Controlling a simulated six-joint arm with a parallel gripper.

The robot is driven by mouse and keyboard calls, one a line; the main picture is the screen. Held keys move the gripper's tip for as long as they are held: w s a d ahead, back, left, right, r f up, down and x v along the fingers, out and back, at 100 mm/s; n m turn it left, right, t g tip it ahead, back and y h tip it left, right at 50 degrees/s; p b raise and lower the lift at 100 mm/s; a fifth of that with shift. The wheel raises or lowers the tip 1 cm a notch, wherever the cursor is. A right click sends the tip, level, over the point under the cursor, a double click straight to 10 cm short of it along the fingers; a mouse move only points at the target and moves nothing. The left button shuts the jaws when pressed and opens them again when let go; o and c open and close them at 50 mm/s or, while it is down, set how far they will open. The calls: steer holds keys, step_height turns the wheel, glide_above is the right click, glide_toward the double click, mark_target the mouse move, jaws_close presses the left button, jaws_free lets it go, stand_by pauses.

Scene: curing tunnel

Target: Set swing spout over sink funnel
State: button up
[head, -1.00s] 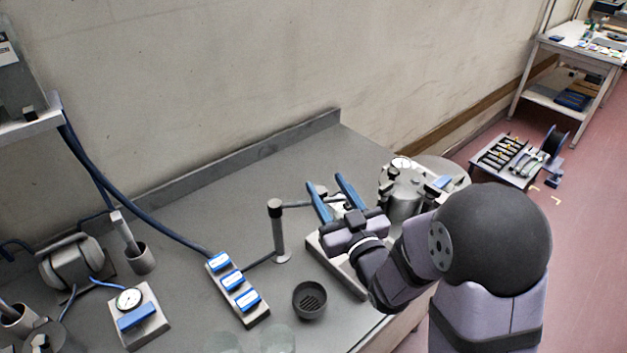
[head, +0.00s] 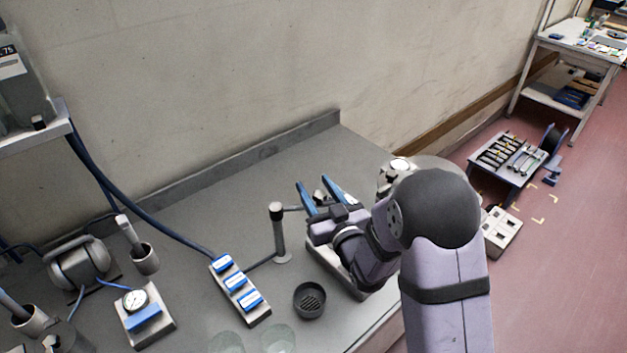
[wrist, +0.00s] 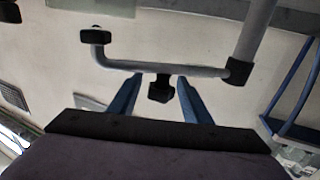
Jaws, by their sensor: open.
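The swing spout is a grey post (head: 280,238) with a black cap, and its thin arm reaches right from the top toward my gripper. In the wrist view the spout arm (wrist: 195,70) runs across from the post, bends at the left and ends in a black tip (wrist: 93,36). A black knob (wrist: 161,90) on the arm lies between my blue fingers. My gripper (head: 313,184) is open at the spout arm; it also shows in the wrist view (wrist: 160,79). Finger contact with the knob cannot be told. The sink funnel (head: 310,314), a dark round cup with a grate, sits in front of the post, away from the spout arm.
A block with blue-and-white labels (head: 240,290) stands left of the funnel. A grey tray (head: 322,254) lies under my gripper, and a metal vessel (head: 398,166) is partly hidden behind my arm. A gauge box (head: 145,315) stands at left. The back of the bench is clear.

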steer(key=shift+x, duration=0.85)
jaws_close()
